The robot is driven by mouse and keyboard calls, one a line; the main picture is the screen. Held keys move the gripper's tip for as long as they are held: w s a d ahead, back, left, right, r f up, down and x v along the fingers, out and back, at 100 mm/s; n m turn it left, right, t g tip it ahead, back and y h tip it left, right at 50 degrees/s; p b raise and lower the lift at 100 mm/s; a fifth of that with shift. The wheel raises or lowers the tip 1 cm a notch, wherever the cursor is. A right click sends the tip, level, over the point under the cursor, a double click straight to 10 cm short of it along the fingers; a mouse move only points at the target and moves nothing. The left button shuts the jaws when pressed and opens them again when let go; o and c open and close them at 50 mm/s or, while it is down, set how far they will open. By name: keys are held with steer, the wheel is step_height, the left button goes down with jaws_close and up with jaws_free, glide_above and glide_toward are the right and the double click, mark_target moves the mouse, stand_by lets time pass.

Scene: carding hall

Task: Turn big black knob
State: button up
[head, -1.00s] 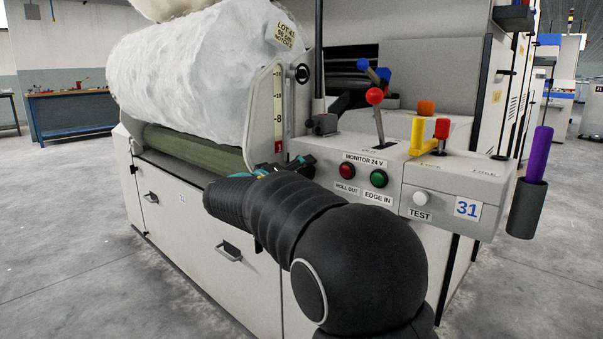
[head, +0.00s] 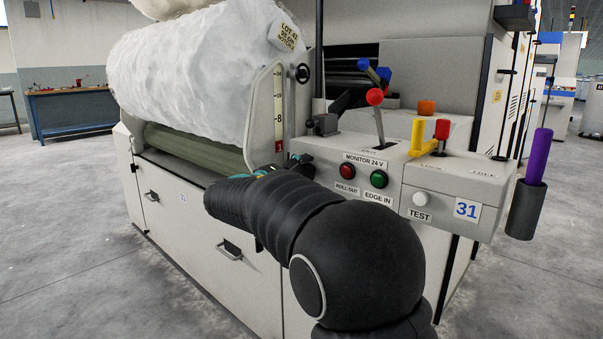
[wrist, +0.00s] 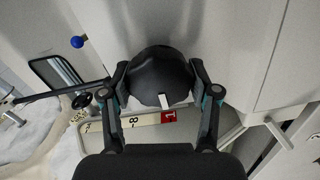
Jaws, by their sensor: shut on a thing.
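The big black knob (wrist: 158,77) is round and dark, with a white mark on its edge at the bottom in the wrist view. My gripper (wrist: 160,72) has one finger on each side of it and is shut on it. In the head view my gripper (head: 287,168) is at the left end of the control panel, and my own arm and gripper hide most of the knob there.
The panel (head: 337,150) carries a red button (head: 347,171), a green button (head: 379,179) and a lever with a red ball (head: 375,97). A scale (head: 279,110) stands beside the white roll (head: 185,75). A yellow handle (head: 418,135) is further right.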

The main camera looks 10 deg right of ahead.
steer(key=o, duration=1.2)
steer(key=shift+c, duration=0.2)
steer(key=v, duration=1.2)
